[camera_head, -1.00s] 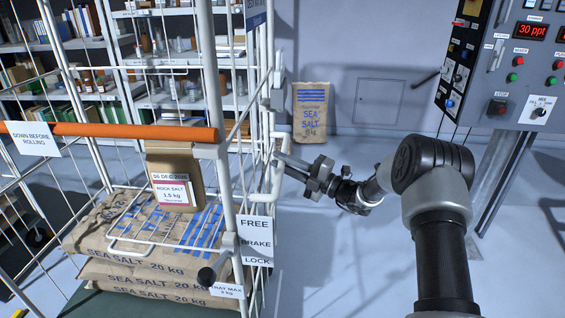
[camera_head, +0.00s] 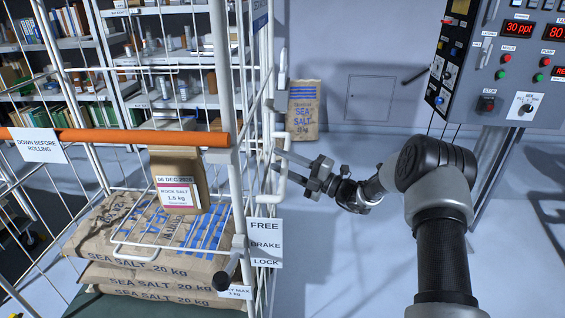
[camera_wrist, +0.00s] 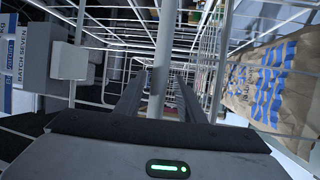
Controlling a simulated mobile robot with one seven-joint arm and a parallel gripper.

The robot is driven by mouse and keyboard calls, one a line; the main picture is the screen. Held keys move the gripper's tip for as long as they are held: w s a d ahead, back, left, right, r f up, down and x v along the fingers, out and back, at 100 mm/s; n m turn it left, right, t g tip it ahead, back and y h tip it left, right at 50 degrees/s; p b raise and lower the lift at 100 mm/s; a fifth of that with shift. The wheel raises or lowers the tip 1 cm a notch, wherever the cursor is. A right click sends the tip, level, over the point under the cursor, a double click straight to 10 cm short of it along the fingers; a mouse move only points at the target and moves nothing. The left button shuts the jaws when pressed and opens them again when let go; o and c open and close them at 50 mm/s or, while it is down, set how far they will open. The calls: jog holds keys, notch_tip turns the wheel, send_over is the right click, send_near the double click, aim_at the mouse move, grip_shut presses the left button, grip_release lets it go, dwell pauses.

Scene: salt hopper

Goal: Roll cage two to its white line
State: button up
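A white wire roll cage (camera_head: 231,195) fills the left of the head view; no cage number is readable. It holds stacked sea salt sacks (camera_head: 115,270). An orange bar (camera_head: 180,138) lies across its front, with a "DOWN BEFORE ROLLING" sign. A black-knobbed lever (camera_head: 221,281) sits by the "FREE / BRAKE / LOCK" plate (camera_head: 265,242). My gripper (camera_head: 281,167) is open at the cage's right side, near its white side handle. In the wrist view, a white upright bar (camera_wrist: 164,50) stands between my open fingers (camera_wrist: 158,95); contact cannot be told. No white line shows.
A control panel (camera_head: 510,70) stands at the right and a sea salt sack (camera_head: 304,110) by the back wall. Shelves (camera_head: 165,95) stand behind the cage. The floor between cage and panel looks clear.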

jog(key=p+v, duration=0.2)
jog(key=v, duration=1.5)
jog(key=shift+d, duration=0.2)
jog(key=shift+s, duration=0.1)
